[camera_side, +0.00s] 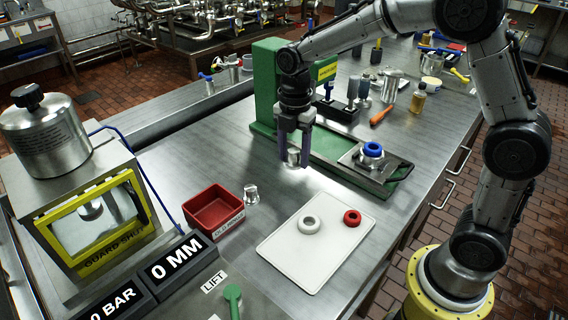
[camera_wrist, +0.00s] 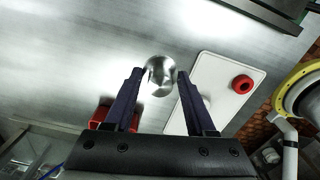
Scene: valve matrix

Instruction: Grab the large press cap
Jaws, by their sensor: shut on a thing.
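My gripper (camera_side: 292,150) is shut on a shiny metal cap, which I take as the large press cap (camera_side: 293,157). It holds the cap above the bench, in front of the green press frame. In the wrist view the round bright top of the cap (camera_wrist: 160,74) shows between the two fingertips (camera_wrist: 159,76). A second, smaller metal cap (camera_side: 251,194) stands on the bench beside the red bin, apart from my gripper.
A red bin (camera_side: 214,208) is at left of centre. A white board (camera_side: 300,262) holds a white ring (camera_side: 309,224) and a red ring (camera_side: 352,217). A blue ring (camera_side: 373,149) sits on the fixture plate. The green press frame (camera_side: 266,85) stands close behind my gripper.

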